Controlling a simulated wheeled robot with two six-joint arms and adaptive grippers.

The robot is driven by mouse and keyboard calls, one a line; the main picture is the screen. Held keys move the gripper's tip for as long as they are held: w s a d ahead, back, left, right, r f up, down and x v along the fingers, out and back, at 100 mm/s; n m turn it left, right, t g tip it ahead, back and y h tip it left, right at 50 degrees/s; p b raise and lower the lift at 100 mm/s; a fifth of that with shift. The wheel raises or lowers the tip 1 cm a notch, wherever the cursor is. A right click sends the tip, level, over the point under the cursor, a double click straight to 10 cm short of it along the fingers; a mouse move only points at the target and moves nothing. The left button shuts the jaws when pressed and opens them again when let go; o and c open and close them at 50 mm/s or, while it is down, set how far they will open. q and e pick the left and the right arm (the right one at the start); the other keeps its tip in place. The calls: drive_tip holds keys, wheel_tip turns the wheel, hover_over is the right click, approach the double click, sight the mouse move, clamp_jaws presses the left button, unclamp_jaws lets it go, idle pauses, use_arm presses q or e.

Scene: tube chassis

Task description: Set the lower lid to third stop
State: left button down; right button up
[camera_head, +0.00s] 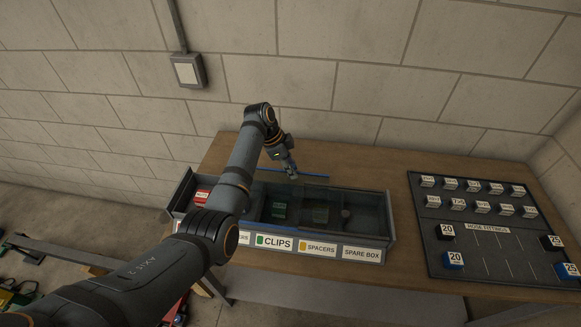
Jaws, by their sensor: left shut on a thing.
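A long grey bin tray (391,218) stands on the bench, divided into a row of compartments. A clear lid with a blue edge (263,171) shows at the tray's back, behind the middle compartments. My left gripper (291,174) is at that back edge, its fingers pointing down and shut on what looks like part of the lid. The fingertips are small and the exact contact is unclear. Which lid is lower, and its stops, I cannot make out. My right gripper is out of view.
My left arm hides the tray's left part. A dark board (490,262) with several labelled blocks lies to the right. A block wall rises behind.

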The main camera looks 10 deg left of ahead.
use_arm(q)
drive_tip(key=c, duration=1.1)
unclamp_jaws()
drive_tip(key=shift+d, duration=0.1)
drive_tip(key=v, duration=1.2)
